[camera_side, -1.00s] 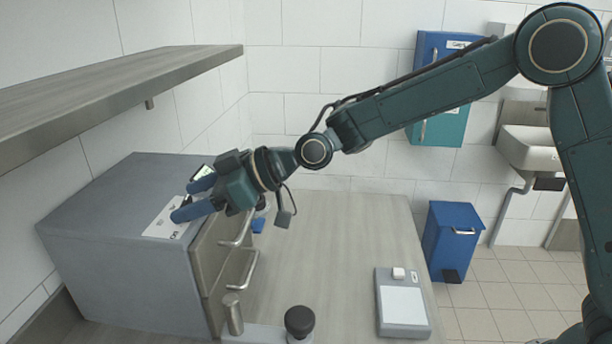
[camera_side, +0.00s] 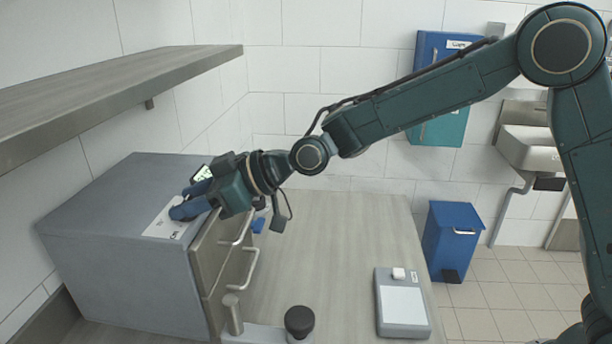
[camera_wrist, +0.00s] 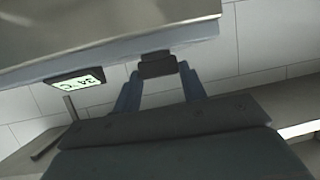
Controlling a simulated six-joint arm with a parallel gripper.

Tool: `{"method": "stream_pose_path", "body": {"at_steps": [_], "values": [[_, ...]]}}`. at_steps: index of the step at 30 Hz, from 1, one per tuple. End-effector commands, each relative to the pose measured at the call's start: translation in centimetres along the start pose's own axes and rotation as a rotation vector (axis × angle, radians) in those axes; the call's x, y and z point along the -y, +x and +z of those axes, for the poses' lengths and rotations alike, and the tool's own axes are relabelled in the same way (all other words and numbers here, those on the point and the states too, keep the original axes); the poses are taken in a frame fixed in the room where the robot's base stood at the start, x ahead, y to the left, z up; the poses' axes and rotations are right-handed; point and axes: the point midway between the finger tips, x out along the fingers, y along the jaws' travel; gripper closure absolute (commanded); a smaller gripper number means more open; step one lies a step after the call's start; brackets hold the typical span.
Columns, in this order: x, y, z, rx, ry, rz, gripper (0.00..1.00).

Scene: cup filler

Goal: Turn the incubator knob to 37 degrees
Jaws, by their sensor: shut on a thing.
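The incubator is a grey box (camera_side: 110,220) at the left of the side view, with a white panel (camera_side: 160,226) on top near its front edge. My gripper (camera_side: 186,202) is over this panel, its blue fingers hiding the knob there. In the wrist view, my gripper (camera_wrist: 160,76) is shut on the dark knob (camera_wrist: 158,65), one blue finger on each side. The lit display (camera_wrist: 75,79) left of the knob appears to read 34 °C. It also shows in the side view (camera_side: 201,173), too small to read.
A grey shelf (camera_side: 110,92) hangs above the incubator. On the bench are a black-topped item (camera_side: 299,322) and a grey device (camera_side: 403,306). The middle of the bench (camera_side: 325,240) is clear.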

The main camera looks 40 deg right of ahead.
Motion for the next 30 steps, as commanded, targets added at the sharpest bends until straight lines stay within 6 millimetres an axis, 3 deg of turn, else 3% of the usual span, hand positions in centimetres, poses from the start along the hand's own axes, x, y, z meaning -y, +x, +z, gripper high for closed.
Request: {"method": "stream_pose_path", "body": {"at_steps": [20,21,23,24,30], "values": [[0.17,-0.02,-0.01,-0.001,0.048,0.113,0.81],[0.17,-0.02,-0.01,-0.001,0.048,0.113,0.52],[0.17,-0.02,-0.01,-0.001,0.048,0.113,0.41],[0.17,-0.02,-0.01,-0.001,0.048,0.113,0.36],[0.17,-0.02,-0.01,-0.001,0.047,0.112,0.36]]}}
